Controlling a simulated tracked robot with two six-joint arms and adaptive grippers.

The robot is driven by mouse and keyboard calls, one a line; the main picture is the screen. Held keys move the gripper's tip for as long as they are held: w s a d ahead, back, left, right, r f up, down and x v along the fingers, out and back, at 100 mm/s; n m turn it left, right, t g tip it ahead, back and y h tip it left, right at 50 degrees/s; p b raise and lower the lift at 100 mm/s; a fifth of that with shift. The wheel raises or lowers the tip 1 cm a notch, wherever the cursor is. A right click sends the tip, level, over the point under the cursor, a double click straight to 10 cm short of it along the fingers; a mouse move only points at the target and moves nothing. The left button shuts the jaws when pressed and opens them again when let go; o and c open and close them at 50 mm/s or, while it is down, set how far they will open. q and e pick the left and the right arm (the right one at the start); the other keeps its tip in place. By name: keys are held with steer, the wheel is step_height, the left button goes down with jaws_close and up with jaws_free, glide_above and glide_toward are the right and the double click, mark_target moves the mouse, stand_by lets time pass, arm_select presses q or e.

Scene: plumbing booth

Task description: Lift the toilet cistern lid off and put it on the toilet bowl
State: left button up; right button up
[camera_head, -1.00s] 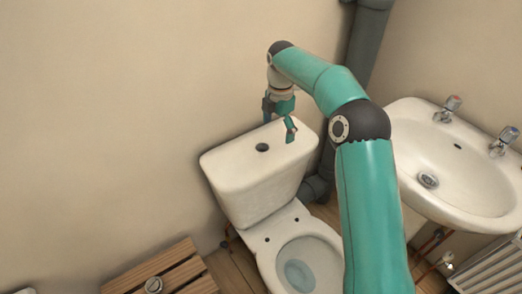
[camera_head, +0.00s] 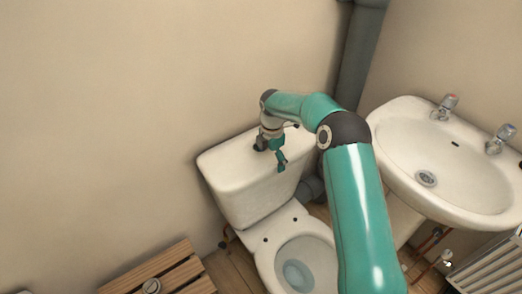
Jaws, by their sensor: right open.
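The white cistern lid (camera_head: 228,162) sits on top of the white cistern (camera_head: 250,200) against the wall. Its dark button hole is now hidden behind my gripper. My right gripper (camera_head: 271,157) is open over the middle of the lid, with one finger towards the front edge; I cannot tell whether it touches the lid. The toilet bowl (camera_head: 309,242) stands in front of the cistern with its opening uncovered and water inside. My left gripper is not in view.
A white basin (camera_head: 450,165) with two taps is on the right, near my right arm. A grey pipe (camera_head: 361,60) runs up the corner behind. A slatted wooden crate (camera_head: 165,270) stands at the lower left. A radiator (camera_head: 492,262) is at the lower right.

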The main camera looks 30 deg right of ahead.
steer(key=shift+f, duration=0.1)
steer(key=c, duration=1.6)
steer(key=shift+w+r, duration=0.2)
steer(key=shift+c, duration=0.4)
